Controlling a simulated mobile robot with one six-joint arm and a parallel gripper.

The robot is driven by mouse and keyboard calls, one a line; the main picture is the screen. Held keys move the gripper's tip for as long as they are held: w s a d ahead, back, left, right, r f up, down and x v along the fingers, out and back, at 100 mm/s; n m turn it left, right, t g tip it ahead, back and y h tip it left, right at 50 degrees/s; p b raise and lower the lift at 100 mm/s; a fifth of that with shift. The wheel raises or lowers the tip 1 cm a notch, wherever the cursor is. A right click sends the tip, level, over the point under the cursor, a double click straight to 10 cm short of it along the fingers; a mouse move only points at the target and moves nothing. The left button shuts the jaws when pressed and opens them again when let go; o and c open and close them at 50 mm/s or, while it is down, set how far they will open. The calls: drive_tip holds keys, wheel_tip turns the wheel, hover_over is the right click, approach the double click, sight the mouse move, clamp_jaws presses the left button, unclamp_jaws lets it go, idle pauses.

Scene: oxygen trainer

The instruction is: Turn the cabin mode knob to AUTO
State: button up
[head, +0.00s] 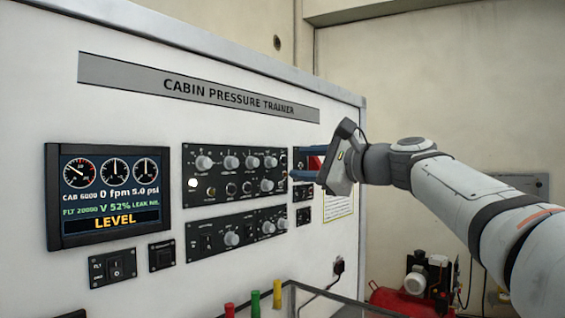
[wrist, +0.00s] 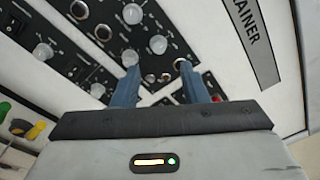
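The white trainer board carries an upper black knob panel (head: 187,172) and a lower one (head: 194,250). The upper panel has pale round knobs, including one at its upper left (head: 204,162) and one at its lower right (head: 267,185). The lower panel has pale knobs too, one near its middle (head: 232,238). The labels are too small to read, so I cannot tell which is the cabin mode knob. My gripper (head: 294,167) is at the upper panel's right edge. In the wrist view its blue fingers (wrist: 157,68) are apart, with no held object visible.
A display (head: 110,195) reading LEVEL is at the left, with small switch panels (head: 112,267) below. A partly hidden small panel with a red part (head: 316,162) is behind my gripper. Coloured handles (head: 255,302) stand low in front; a red compressor (head: 405,298) is at the right.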

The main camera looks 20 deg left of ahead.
sight(275, 162)
drive_tip(key=p+x, duration=0.2)
drive_tip(key=x, duration=0.4)
drive_tip(key=shift+a, duration=0.45)
drive_tip(key=shift+c, duration=0.6)
